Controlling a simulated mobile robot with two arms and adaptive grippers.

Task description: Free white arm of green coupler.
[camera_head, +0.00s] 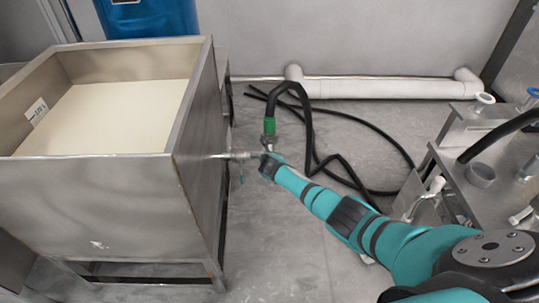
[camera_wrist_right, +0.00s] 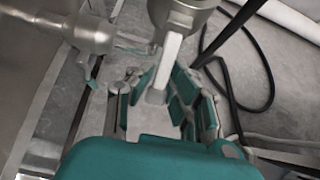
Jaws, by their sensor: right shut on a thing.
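The green coupler (camera_head: 269,126) is on the end of a black hose, beside the steel tank's right wall, above a metal pipe fitting (camera_head: 232,155). My right gripper (camera_head: 269,161) is just below it, partly hidden behind its own arm. In the right wrist view, a grey metal body (camera_wrist_right: 182,14), seemingly the coupler's, is at the top. A white arm (camera_wrist_right: 168,58) hangs from it between the teal fingers of my right gripper (camera_wrist_right: 158,88), which is shut on this arm. The metal pipe fitting (camera_wrist_right: 90,33) shows at left. My left gripper is out of view.
The steel tank (camera_head: 110,195) with a pale top inside fills the left. The black hose (camera_head: 312,130) loops across the grey floor. A white pipe (camera_head: 375,88) runs along the back wall. A metal bench (camera_head: 480,180) with fittings stands at right.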

